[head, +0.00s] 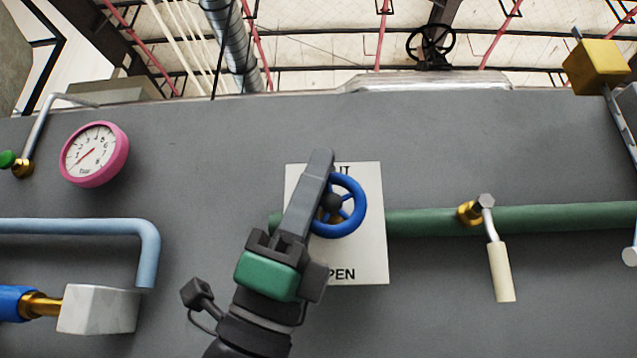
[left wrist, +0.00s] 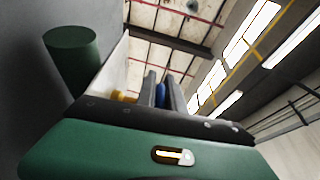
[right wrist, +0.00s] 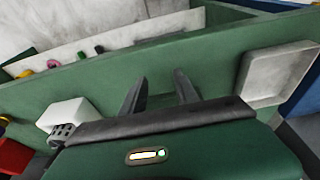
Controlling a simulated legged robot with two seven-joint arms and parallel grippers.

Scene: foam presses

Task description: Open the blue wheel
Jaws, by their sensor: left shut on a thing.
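The blue wheel (head: 360,207) is a small ring handwheel with spokes, mounted on a green pipe in front of a white sign on the grey panel. My left gripper (head: 322,165) comes up from below and covers the wheel's left side. It is shut on the wheel's rim. In the left wrist view a bit of blue (left wrist: 160,94) shows between the two fingers, with a brass part (left wrist: 122,96) beside them. My right gripper (right wrist: 160,88) shows only in its own wrist view, with its fingers apart and nothing between them.
The sign (head: 362,262) reads "PEN" at the bottom, the rest covered by my gripper. A pink gauge (head: 94,154) and a light blue pipe (head: 80,227) are on the left. A white-handled lever (head: 501,271) hangs on the green pipe (head: 425,221) at right.

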